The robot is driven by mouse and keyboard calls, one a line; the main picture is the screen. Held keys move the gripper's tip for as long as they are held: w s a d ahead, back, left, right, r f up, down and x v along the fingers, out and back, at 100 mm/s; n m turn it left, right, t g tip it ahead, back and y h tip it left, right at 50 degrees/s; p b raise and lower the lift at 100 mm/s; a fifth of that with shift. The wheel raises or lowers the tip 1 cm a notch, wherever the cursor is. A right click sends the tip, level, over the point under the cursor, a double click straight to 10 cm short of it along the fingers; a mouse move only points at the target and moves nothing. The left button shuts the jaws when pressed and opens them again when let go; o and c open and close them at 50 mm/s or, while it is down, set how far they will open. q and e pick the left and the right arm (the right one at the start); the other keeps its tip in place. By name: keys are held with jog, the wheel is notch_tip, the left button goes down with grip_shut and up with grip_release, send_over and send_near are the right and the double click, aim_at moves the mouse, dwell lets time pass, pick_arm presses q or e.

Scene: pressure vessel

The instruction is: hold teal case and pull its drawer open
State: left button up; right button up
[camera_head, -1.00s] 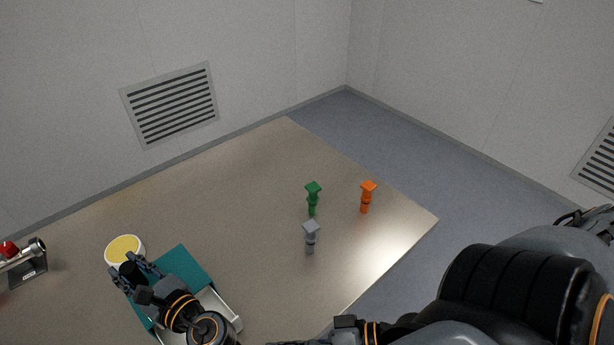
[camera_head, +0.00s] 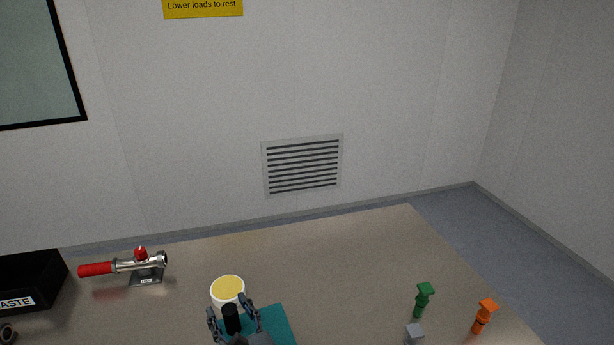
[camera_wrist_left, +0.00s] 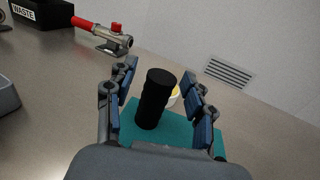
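The teal case (camera_head: 279,323) sits at the table's front, cut off by the lower picture edge in the head view. In the left wrist view its teal top (camera_wrist_left: 180,129) lies below and beyond my left gripper. My left gripper (camera_head: 229,308) is over the case with its fingers spread. A black ribbed cylinder (camera_wrist_left: 155,98) stands upright between the fingers, with visible gaps on both sides. It also shows in the head view (camera_head: 231,319). The case's drawer is out of view now. My right gripper is not in view.
A white round container with a yellow top (camera_head: 228,289) stands just behind the case. A red-handled metal tool (camera_head: 125,265) and a black WASTE bin (camera_head: 32,283) are at left. Green (camera_head: 423,298), orange (camera_head: 484,315) and grey (camera_head: 414,334) pieces stand at right. The table between is clear.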

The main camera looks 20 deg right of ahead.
pick_arm(q)
jog(key=v, duration=1.2)
dwell(0.3)
